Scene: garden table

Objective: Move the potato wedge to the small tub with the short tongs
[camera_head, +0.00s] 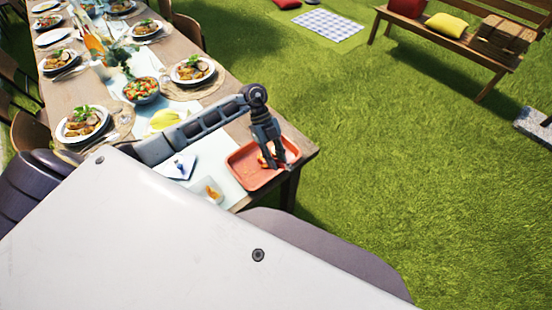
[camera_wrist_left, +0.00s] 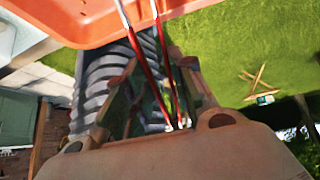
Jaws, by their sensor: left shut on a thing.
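My left gripper (camera_head: 276,164) reaches down over the red-orange tray (camera_head: 243,176) at the table's near right corner. It is shut on the short tongs (camera_wrist_left: 142,52), whose two thin red and silver arms run up between the fingers toward the tray in the left wrist view. In the head view the tongs are mostly hidden by the gripper. A small yellow-orange piece (camera_head: 263,160), perhaps the potato wedge, shows in the tray beside the fingers. A small pale tub (camera_head: 207,190) with something orange in it stands left of the tray. My right gripper is not seen.
A white card or plate (camera_head: 176,166) with a small blue item lies left of the tub. Yellow bananas (camera_head: 164,119), a salad bowl (camera_head: 141,89) and several set plates (camera_head: 82,124) stand farther along the table. Grass lies beyond the table's right edge.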

